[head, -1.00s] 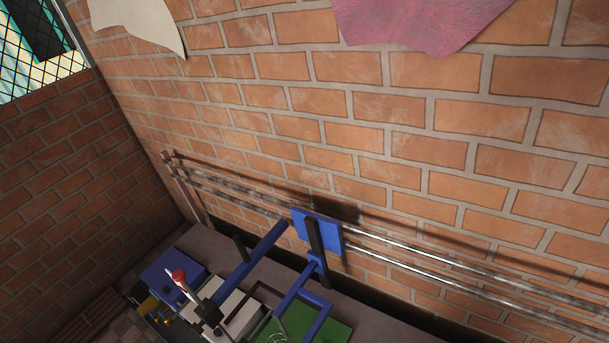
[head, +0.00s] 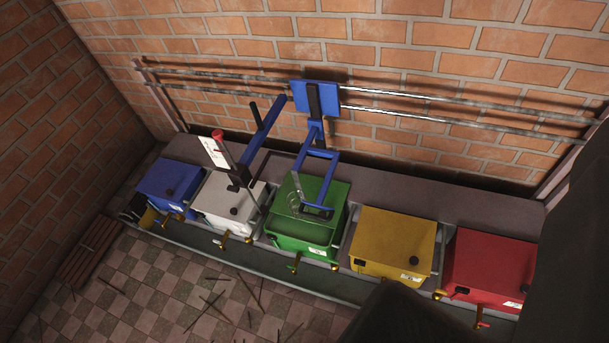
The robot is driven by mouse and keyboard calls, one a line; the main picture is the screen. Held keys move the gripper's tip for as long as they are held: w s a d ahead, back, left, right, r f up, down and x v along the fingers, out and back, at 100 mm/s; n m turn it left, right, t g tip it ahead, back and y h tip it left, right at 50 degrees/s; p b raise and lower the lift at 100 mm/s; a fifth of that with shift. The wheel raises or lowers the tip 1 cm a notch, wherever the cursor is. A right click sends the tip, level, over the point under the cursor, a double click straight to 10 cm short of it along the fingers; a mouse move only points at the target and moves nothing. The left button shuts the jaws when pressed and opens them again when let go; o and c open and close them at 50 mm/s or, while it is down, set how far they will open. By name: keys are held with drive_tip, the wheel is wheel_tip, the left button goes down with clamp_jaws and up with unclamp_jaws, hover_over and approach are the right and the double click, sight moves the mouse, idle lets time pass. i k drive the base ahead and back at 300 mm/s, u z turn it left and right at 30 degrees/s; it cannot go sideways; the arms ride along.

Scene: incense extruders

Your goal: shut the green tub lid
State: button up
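The green tub (head: 300,239) stands in the middle of a row of coloured tubs below the brick wall. Its green lid (head: 336,192) seems to stand raised and tilted back at the rear, with no knob showing on the face towards me. A darker green hollow shows in front of it. A blue frame (head: 321,154) hangs down over the tub and hides part of the lid; I cannot tell whether it touches it. My gripper cannot be made out in the view.
Blue (head: 161,181), white (head: 219,210), yellow (head: 385,238) and red (head: 490,256) tubs flank the green one. A blue plate (head: 316,97) sits on the wall rails (head: 420,115). Large dark unclear shapes block the lower right. The checkered floor (head: 165,290) in front has scattered sticks.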

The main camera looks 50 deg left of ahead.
sight(336, 197)
drive_tip(key=k, duration=0.55)
drive_tip(key=u, duration=0.65)
drive_tip(key=i, duration=1.65)
